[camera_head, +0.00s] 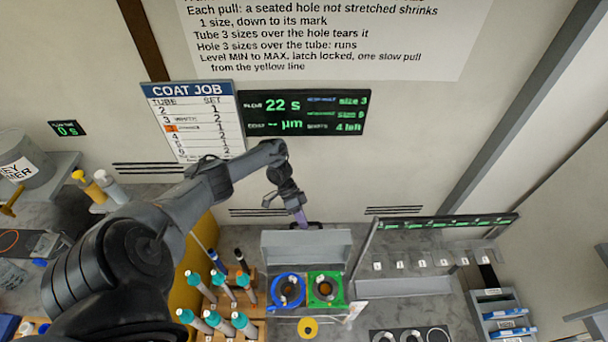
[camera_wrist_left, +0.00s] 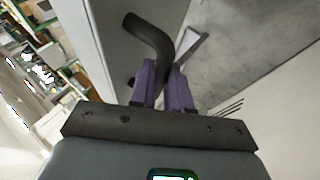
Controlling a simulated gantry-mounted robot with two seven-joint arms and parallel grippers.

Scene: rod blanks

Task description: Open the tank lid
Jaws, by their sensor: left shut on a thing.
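The tank lid (camera_head: 277,247) is a grey panel that stands raised at the back of the tank, behind a blue ring (camera_head: 276,291) and a green ring (camera_head: 341,290). My left gripper (camera_head: 301,219) reaches over from behind the lid, at its upper edge. In the left wrist view, the purple fingers of this gripper (camera_wrist_left: 164,76) are shut on a dark curved handle (camera_wrist_left: 151,35) beside the grey lid (camera_wrist_left: 115,45). In the head view the handle is small and partly hidden by the fingers. My right gripper is not in view.
Teal-capped tubes (camera_head: 217,281) stand in a wooden rack left of the tank. A yellow disc (camera_head: 308,328) is in front. A framed rack (camera_head: 440,222) with hanging tags stands to the right. The wall with its sign (camera_head: 330,30) and display (camera_head: 300,112) is close behind.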

